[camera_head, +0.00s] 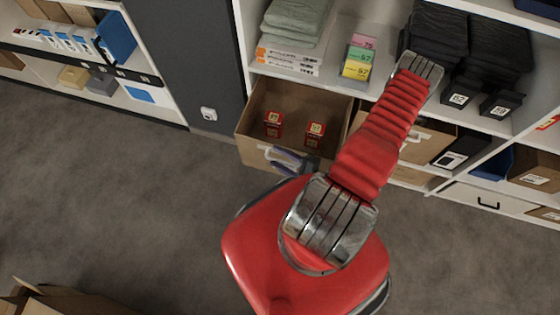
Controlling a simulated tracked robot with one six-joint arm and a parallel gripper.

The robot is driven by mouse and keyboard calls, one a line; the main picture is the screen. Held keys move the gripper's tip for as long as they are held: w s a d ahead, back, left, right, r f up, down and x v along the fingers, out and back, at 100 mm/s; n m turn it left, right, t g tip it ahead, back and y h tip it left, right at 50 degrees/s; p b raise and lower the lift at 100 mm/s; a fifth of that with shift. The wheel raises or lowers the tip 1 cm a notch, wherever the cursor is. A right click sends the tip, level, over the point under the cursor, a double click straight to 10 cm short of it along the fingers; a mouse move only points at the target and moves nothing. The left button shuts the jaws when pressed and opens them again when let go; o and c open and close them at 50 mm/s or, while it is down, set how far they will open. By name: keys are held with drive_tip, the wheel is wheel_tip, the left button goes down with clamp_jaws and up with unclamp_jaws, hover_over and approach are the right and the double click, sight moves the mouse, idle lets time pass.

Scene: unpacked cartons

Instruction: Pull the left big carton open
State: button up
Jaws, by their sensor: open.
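The left big carton (252,148) is a brown drawer-like box in the lower shelf bay. It stands pulled out from the shelf, and its open top shows the inside. Two small red boxes stand in it, one at the left (273,123) and one at the right (315,133). My gripper (284,160) is open at the carton's front face, by its pale handle. Whether the fingers touch the handle cannot be told. My red arm hides the rest of the gripper and the carton's right front.
A second brown carton (428,142) sits to the right, partly behind my arm. Grey folded cloths (296,20) and coloured boxes (357,62) lie on the shelf above. Grey floor (130,200) is free at left; an open carton (60,302) lies at bottom left.

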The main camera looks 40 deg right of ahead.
drive_tip(key=shift+r, duration=2.65)
drive_tip(key=shift+c, duration=0.7)
drive_tip(key=shift+w+d+r, duration=0.1)
drive_tip(key=shift+d+r, duration=0.05)
drive_tip(key=w+a+r+n+g+y, duration=0.1)
drive_tip(key=a+r+n+g+y, duration=0.1)
drive_tip(key=a+r+n+g, duration=0.4)
drive_tip(key=a+r+n+g+y, duration=0.1)
drive_tip(key=r+n+g+y, duration=0.2)
drive_tip(key=r, duration=0.6)
drive_tip(key=w+a+r+n+g+y, duration=0.1)
drive_tip(key=a+r+n+g+y, duration=0.1)
drive_tip(key=a+r+n+g, duration=0.35)
drive_tip(key=s+r+n+t+h, duration=0.2)
drive_tip(key=r+h, duration=0.4)
drive_tip(key=r, duration=0.5)
drive_tip(key=s+d+r+n+t+h, duration=0.1)
drive_tip(key=s+r+n+t+h, duration=0.1)
drive_tip(key=r, duration=1)
drive_tip(key=n+t+h, duration=0.1)
drive_tip(key=n+h, duration=0.1)
drive_tip(key=h, duration=0.1)
drive_tip(key=shift+s+h, duration=0.2)
drive_tip(key=shift+h, duration=0.2)
